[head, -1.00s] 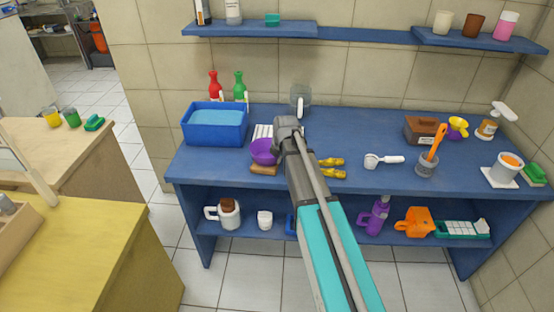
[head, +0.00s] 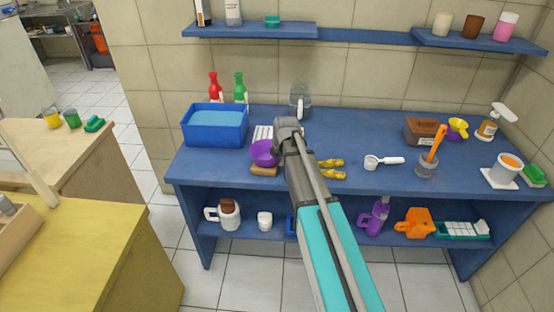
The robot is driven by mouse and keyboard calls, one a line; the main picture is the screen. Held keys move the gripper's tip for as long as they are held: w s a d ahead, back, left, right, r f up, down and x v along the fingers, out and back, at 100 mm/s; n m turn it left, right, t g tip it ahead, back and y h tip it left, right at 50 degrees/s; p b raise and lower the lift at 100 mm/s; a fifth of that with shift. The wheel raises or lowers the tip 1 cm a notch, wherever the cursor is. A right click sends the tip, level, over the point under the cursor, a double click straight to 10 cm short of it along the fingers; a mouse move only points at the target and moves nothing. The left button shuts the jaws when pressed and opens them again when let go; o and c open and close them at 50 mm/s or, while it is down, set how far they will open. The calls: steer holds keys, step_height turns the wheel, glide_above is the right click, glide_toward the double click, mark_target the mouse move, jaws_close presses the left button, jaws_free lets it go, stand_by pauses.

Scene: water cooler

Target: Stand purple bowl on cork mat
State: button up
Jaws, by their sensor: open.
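The purple bowl (head: 264,154) is at the left part of the blue counter, left of my wrist. My arm hides its right side. The brown cork mat (head: 263,171) shows just below the bowl, at its near side. The bowl overlaps the mat in the picture and seems to rest on it, but I cannot see the full contact. My gripper (head: 277,146) is at the bowl's right rim, open. Its fingers are mostly hidden behind my wrist, and I cannot tell whether they touch the bowl.
A blue basin (head: 215,127) stands left behind the bowl, with a white slatted thing (head: 263,132) beside it. Yellow-handled tools (head: 331,168) lie right of my arm. A clear jug (head: 300,96) stands at the back.

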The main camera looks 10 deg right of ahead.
steer(key=p+v, duration=1.1)
steer(key=v, duration=0.1)
stand_by(0.4)
steer(key=shift+w, duration=0.1)
stand_by(0.6)
steer(key=s+a+m+g, duration=0.2)
steer(key=s+m, duration=0.8)
steer(key=m, duration=0.2)
steer(key=s+a+f+m+g, duration=0.1)
steer(key=s+a+m, duration=0.1)
steer(key=s+m, duration=0.9)
steer(key=shift+a+m+g+h, duration=0.15)
steer(key=shift+m+g+h, duration=0.25)
steer(key=shift+m, duration=0.7)
